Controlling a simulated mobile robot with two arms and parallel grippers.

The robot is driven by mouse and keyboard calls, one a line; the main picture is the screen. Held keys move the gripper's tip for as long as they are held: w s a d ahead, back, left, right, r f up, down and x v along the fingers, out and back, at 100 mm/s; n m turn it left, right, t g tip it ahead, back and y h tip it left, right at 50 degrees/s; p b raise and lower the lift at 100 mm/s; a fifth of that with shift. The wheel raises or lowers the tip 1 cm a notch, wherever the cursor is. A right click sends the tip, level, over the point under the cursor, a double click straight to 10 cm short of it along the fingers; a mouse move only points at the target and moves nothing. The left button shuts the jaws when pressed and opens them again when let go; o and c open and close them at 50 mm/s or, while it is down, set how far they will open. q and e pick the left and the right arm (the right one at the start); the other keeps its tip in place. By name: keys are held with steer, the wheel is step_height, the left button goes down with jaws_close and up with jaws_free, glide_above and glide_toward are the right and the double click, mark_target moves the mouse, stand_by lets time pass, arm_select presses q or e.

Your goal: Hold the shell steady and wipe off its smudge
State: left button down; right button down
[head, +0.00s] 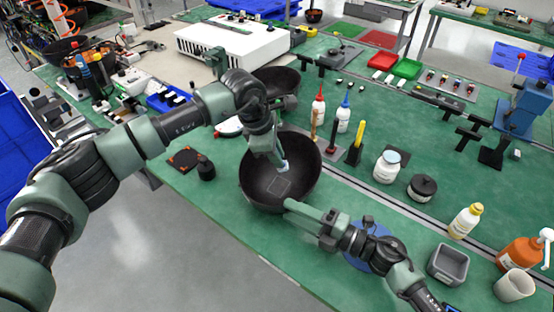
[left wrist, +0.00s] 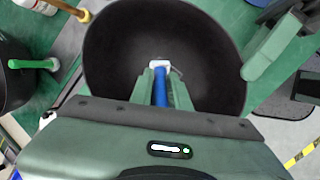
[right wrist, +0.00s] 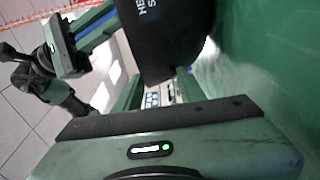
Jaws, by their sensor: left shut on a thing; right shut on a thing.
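The shell is a dark round bowl (head: 305,165) on the green table, in the middle of the head view. A faint grey square patch (head: 279,187) shows on its inside; I cannot tell whether it is the smudge. My left gripper (head: 276,153) is inside the bowl, shut on a wiping tool (head: 284,166) with a blue handle and white head, clear in the left wrist view (left wrist: 160,88). The head is near the inner wall; contact is unclear. My right gripper (head: 291,205) is shut on the bowl's near rim. The right wrist view shows the shell's lettered outside (right wrist: 160,40).
Another dark bowl (head: 277,80) stands behind. Red-capped (head: 318,110) and blue-capped (head: 344,113) bottles stand right of the shell. A white jar (head: 387,168), a dark jar (head: 422,188) and a grey bin (head: 448,264) lie further right.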

arm_select(q)
steer(key=shift+f, duration=0.1)
stand_by(0.7)
steer(key=shift+f, duration=3.55)
steer(key=shift+w+d+f, duration=0.3)
steer(key=shift+w+d, duration=0.1)
steer(key=shift+w, duration=0.15)
steer(key=shift+w+d, duration=0.35)
steer(key=shift+w, duration=0.25)
steer(key=shift+w+d, duration=0.3)
steer(key=shift+w, duration=0.3)
steer(key=s+a, duration=0.2)
steer(key=s, duration=0.1)
steer(key=shift+s+a, duration=0.1)
steer(key=shift+s, duration=0.15)
steer(key=shift+r, duration=4)
arm_select(e)
steer(key=c, duration=0.8)
jaws_free()
steer(key=shift+o, duration=0.2)
